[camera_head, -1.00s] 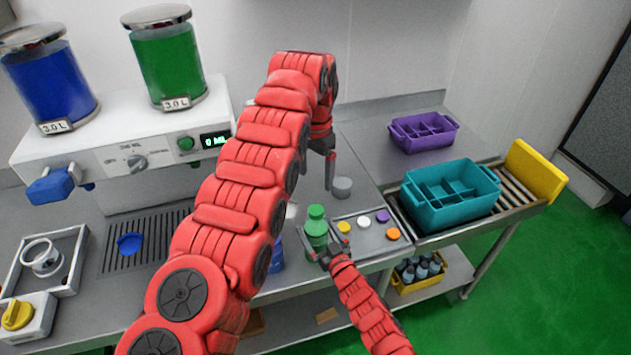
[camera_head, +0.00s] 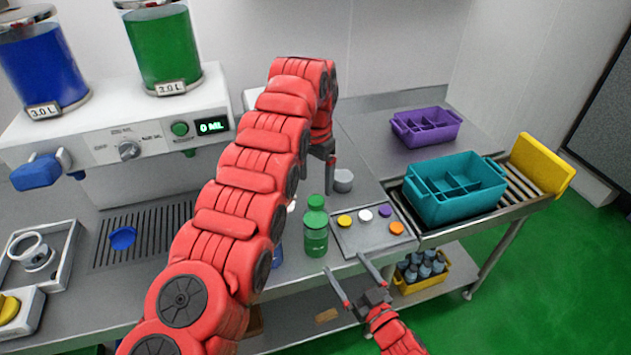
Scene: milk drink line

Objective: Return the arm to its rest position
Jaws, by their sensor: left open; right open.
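My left arm crosses the middle of the camera_head view, and its gripper (camera_head: 330,178) points down near a small grey cylinder on the counter. Its fingers are partly seen and apart. My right gripper (camera_head: 350,279) is open and empty in front of the counter's front edge. A green bottle with a green cap (camera_head: 315,228) stands upright on the counter, to the left of the button tray and apart from the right gripper. A blue item is mostly hidden behind my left arm.
A tray (camera_head: 372,240) holds several coloured discs. The teal crate (camera_head: 455,205) sits on the roller conveyor (camera_head: 520,190) by a yellow end plate (camera_head: 543,165). A purple crate (camera_head: 426,132) stands behind. The dispenser (camera_head: 100,135) is at left. A yellow crate (camera_head: 422,284) of bottles sits below.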

